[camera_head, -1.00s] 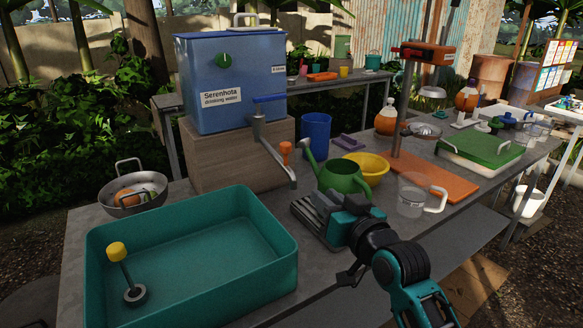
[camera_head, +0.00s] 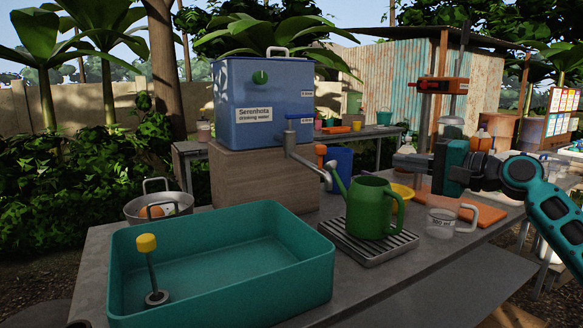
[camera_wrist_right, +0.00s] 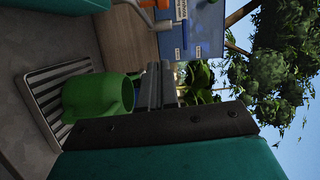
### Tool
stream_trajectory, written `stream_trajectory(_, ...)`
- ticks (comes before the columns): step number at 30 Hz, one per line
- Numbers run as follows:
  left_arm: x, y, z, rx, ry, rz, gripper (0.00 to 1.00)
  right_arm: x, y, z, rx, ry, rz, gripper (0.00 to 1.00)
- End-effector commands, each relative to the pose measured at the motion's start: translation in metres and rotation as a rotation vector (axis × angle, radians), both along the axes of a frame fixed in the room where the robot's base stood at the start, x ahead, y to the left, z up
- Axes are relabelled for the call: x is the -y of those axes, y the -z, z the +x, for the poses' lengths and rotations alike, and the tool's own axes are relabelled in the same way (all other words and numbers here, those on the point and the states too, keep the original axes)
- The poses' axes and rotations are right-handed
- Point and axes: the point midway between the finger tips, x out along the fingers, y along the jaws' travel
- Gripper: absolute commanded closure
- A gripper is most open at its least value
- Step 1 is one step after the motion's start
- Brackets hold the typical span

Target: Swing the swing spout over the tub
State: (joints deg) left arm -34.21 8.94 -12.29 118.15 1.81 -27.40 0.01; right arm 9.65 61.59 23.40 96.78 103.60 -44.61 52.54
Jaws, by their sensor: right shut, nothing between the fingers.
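The swing spout (camera_head: 308,166) is a grey pipe that runs from the blue-handled tap of the blue water tank (camera_head: 262,108) toward the front right, with an orange knob (camera_head: 320,150) near its outer end. That end is close to the green watering can (camera_head: 374,208), right of the tub. The teal tub (camera_head: 220,285) stands at the front left, with a yellow-topped plunger in it. My right gripper (camera_head: 400,160) is shut and empty, up and right of the spout's end, pointing left and apart from it. Its fingers show in the right wrist view (camera_wrist_right: 160,86).
The watering can stands on a slatted drip tray (camera_head: 365,245). A clear measuring jug (camera_head: 440,222) and a yellow bowl (camera_head: 400,192) are to its right. A metal pan (camera_head: 158,205) is behind the tub. The tank rests on a wooden block (camera_head: 262,180).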

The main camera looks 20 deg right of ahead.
Motion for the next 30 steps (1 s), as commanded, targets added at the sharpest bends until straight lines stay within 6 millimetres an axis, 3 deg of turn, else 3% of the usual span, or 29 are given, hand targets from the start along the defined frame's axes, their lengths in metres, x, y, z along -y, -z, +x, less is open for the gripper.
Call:
stream_trajectory(8,0.001,-0.007,0.006,0.020,0.002,-0.005,0.57,-0.001,-0.014,0.001,0.004,-0.012,0.033,1.00)
stream_trajectory(30,0.003,-0.023,0.003,0.010,-0.006,-0.015,0.57,-0.037,-0.012,0.084,0.005,-0.012,0.033,1.00)
